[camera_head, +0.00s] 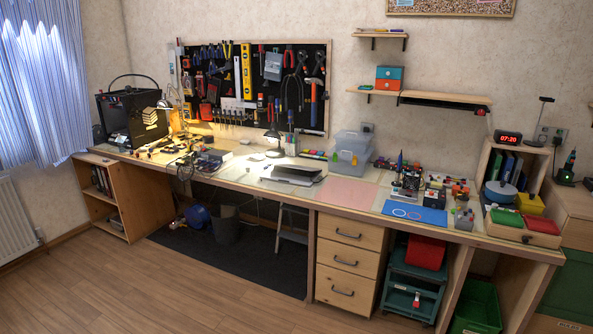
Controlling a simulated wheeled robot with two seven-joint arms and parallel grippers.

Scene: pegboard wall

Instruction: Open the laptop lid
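The laptop (291,175) is a flat, grey, dark-edged slab lying on the long workbench, a little left of the bench's middle. Its lid looks shut or nearly shut; it is too small to tell exactly. It sits near the front edge of the bench, below a small desk lamp. Neither of my grippers is in the camera_head view, and nothing touches the laptop.
The workbench (233,184) runs across the room. A lamp (272,137) stands behind the laptop, clear plastic boxes (350,153) to its right, then a pink mat (348,193). Drawers (344,262) stand below. The wooden floor (150,290) in front is clear.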

